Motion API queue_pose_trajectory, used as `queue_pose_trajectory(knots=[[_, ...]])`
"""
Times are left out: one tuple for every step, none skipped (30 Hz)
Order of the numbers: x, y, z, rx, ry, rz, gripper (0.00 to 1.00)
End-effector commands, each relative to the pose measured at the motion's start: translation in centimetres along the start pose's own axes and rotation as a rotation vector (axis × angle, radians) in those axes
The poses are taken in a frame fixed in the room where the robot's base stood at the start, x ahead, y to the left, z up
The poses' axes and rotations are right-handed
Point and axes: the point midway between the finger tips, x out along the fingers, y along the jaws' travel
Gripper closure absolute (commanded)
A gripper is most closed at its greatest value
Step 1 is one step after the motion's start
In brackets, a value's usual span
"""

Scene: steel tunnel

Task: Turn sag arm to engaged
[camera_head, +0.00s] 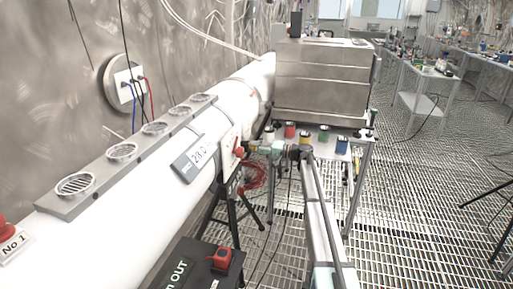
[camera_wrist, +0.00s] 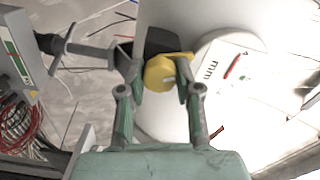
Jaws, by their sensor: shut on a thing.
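In the wrist view, a round yellow knob (camera_wrist: 159,74) sits between the two green fingers of my gripper (camera_wrist: 158,72), which is shut on it. A dark block (camera_wrist: 165,42) is just behind the knob. A grey rod (camera_wrist: 88,52) with a crosspiece at its end runs left from beside the left finger. No label names the sag arm, and I cannot tell whether the rod and knob are one piece.
A white plate (camera_wrist: 215,72) marked "mm" with a red pointer is right of the gripper. The white pipe (camera_head: 150,230) runs along the left wall. A table (camera_head: 362,144) with several coloured items and a steel box (camera_head: 322,80) stands behind. Red cables (camera_head: 255,177) hang below.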

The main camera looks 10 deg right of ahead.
Motion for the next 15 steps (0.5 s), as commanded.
queue_pose_trajectory(knots=[[0.1,-0.19,-0.1,0.044,0.001,-0.001,1.0],[0.1,-0.19,-0.11,0.072,0.001,-0.002,1.0],[0.1,-0.17,-0.11,0.11,0.001,-0.002,1.0],[0.11,-0.17,-0.1,0.137,0.001,-0.002,1.0],[0.11,-0.16,-0.1,0.164,0.001,-0.002,1.0],[0.11,-0.15,-0.1,0.199,0.001,-0.002,1.0],[0.11,-0.14,-0.1,0.224,0.001,-0.002,1.0],[0.11,-0.14,-0.1,0.25,0.001,-0.002,1.0],[0.11,-0.13,-0.1,0.282,0.001,-0.002,1.0],[0.11,-0.13,-0.09,0.304,0.001,-0.002,1.0],[0.11,-0.12,-0.1,0.325,0.001,-0.002,1.0],[0.11,-0.12,-0.1,0.353,0.001,-0.002,1.0],[0.11,-0.11,-0.09,0.373,0.001,-0.002,1.0],[0.11,-0.11,-0.09,0.39,0.001,-0.002,1.0],[0.11,-0.1,-0.09,0.413,0.001,-0.002,1.0]])
